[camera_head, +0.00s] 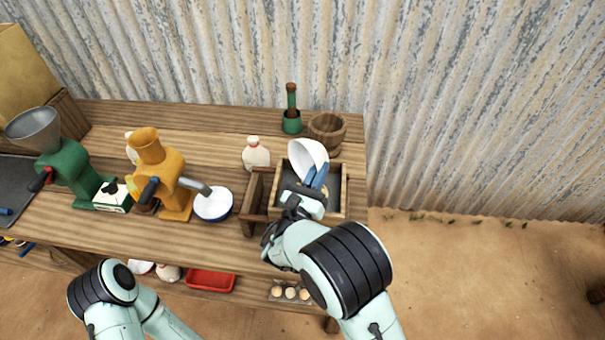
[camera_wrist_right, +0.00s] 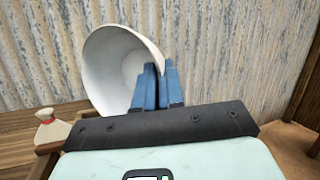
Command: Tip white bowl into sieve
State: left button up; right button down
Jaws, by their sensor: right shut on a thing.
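The white bowl (camera_head: 303,157) is off the table and tilted steeply on its side. It also shows large in the wrist view (camera_wrist_right: 108,62), where its visible inside looks empty. My right gripper (camera_head: 318,176) is shut on the bowl's rim, its blue fingers (camera_wrist_right: 157,85) pinching the wall. The sieve, a square wooden frame (camera_head: 344,192) with a dark grey bottom, lies below the bowl at the right end of the table. The bowl and my arm hide much of its inside. My left arm shows at the lower left, but its gripper is out of view.
An orange grinder (camera_head: 167,175) and a green mill (camera_head: 70,165) stand further left.

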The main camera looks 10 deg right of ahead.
aim_at(327, 158)
jog(key=w+d+r+m+g+y+p, duration=0.1)
jog(key=g+p, duration=0.1)
jog(key=w+d+r+m+g+y+p, duration=0.1)
jog(key=m+g+y+p, duration=0.1)
jog(key=shift+w+d+r+g, duration=0.1)
jog(key=shift+d+g, duration=0.1)
jog(key=shift+g, duration=0.2)
pick_arm(q)
jog(key=w+r, duration=0.6)
jog(key=shift+w+r+t, duration=0.2)
jog(key=shift+r+t, duration=0.1)
jog(key=shift+t, duration=0.1)
pick_arm(e)
jog(key=m+g+y, duration=0.1)
jog(key=g+y, duration=0.1)
jog(key=d+f+m+g+y, duration=0.1)
jog(key=g+y, duration=0.1)
jog(key=y, duration=0.1)
jog(key=w+d+g+y, duration=0.1)
jog(key=g+y, duration=0.1)
jog(key=y, duration=0.1)
jog(key=shift+d+f+m, duration=0.15)
jog(key=shift+d+m, duration=0.05)
jog(key=shift+m, duration=0.2)
jog(key=shift+w, duration=0.1)
pick_arm(q)
jog(key=shift+s, duration=0.1)
